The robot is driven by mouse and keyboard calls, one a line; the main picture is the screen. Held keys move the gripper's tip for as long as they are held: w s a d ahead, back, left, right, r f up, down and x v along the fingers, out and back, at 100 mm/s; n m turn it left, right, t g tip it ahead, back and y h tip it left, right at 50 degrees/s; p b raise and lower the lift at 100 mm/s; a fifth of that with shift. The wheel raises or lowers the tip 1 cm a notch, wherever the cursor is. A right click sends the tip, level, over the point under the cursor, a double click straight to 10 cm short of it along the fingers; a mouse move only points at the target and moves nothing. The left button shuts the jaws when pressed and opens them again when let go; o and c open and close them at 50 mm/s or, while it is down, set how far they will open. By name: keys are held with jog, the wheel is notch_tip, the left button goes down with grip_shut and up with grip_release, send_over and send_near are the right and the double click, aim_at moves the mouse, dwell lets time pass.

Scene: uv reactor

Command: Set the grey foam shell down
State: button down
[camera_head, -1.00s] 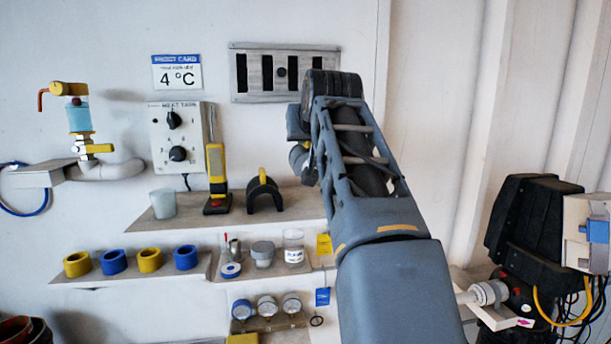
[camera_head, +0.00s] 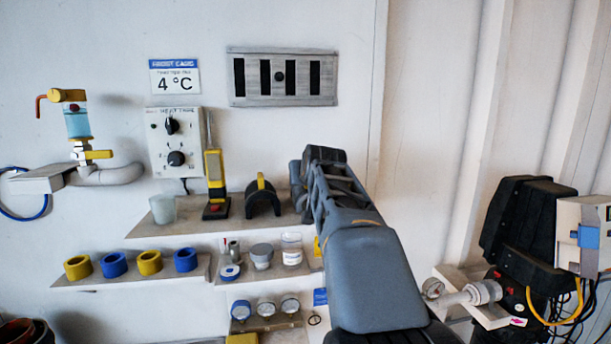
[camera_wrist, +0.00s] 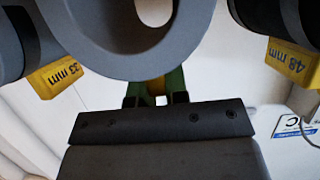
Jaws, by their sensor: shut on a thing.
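The grey foam shell (camera_wrist: 128,58) is a thick, curved piece at the top middle of the wrist view, cut off by the frame edge. My gripper (camera_wrist: 157,92) is shut on it, with green fingers against its lower side around a small yellowish part. Dark shells flank it, one with a yellow "33 mm" tag (camera_wrist: 55,76) at left and one with a yellow "48 mm" tag (camera_wrist: 291,60) at right. In the head view, my arm hides the gripper and the grey shell. I cannot tell whether the grey shell touches any support.
A black arched shell with a yellow top (camera_head: 262,200) stands on the upper shelf (camera_head: 180,228), left of my arm, beside a yellow handheld device (camera_head: 214,180). A lower shelf (camera_head: 130,278) holds blue and yellow rings. Black equipment (camera_head: 525,220) stands at the right.

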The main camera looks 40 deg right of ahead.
jog(key=shift+f, duration=0.25)
jog(key=shift+f+b, duration=0.2)
jog(key=shift+b, duration=0.1)
jog(key=c, duration=1.1)
grip_release()
jog(key=shift+r, duration=0.1)
jog(key=shift+r+p, duration=0.25)
jog(key=shift+p, duration=0.1)
jog(key=b+v, duration=0.3)
jog(key=v, duration=0.9)
jog(key=shift+f+b, duration=0.15)
jog(key=shift+b, duration=0.15)
